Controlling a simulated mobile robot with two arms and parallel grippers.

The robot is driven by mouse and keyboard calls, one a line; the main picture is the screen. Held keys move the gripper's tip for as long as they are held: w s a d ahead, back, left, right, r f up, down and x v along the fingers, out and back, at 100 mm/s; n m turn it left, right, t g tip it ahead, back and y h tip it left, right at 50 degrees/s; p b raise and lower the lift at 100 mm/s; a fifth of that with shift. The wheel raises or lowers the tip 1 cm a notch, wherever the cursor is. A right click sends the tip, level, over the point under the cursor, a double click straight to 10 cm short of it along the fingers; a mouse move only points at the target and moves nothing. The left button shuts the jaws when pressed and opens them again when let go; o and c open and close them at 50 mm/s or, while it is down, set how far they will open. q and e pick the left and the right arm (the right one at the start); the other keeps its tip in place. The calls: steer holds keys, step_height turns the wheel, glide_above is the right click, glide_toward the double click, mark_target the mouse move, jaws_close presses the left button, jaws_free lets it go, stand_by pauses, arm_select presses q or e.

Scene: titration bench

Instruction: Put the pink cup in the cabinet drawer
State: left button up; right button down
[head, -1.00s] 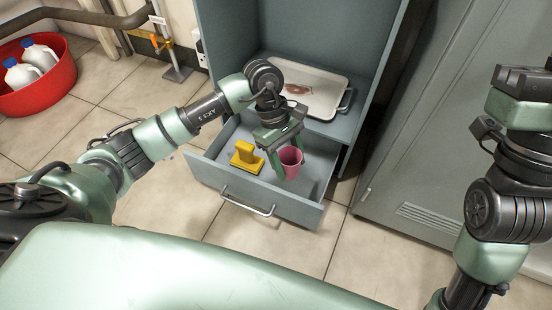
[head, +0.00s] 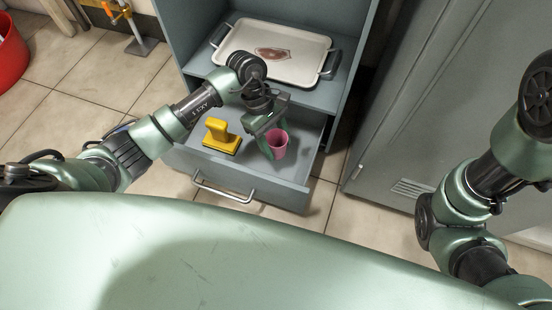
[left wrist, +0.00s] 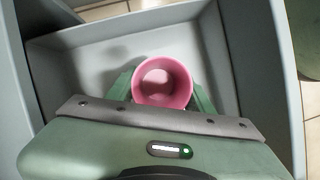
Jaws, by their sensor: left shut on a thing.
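The pink cup (head: 279,142) is upright inside the outline of the open cabinet drawer (head: 287,194), towards its right side. My left gripper (head: 268,148) reaches down over the drawer and is shut on the cup. In the left wrist view the cup (left wrist: 163,98) sits between the green fingers, with its open mouth facing the camera and the pale drawer floor (left wrist: 85,75) around it. I cannot tell whether the cup's base touches the drawer floor. My right gripper is out of view.
A yellow stamp-like object (head: 221,139) stands in the drawer, left of the cup. A white tray with dark handles (head: 240,42) lies on the shelf above. A grey locker (head: 440,100) stands at the right. A red tub (head: 10,55) is at the far left.

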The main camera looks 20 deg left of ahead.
mark_target(277, 146)
arm_select(q)
step_height(277, 146, down, 6)
steer(key=b, duration=0.3)
steer(key=shift+f, duration=0.1)
steer(key=o, duration=1.3)
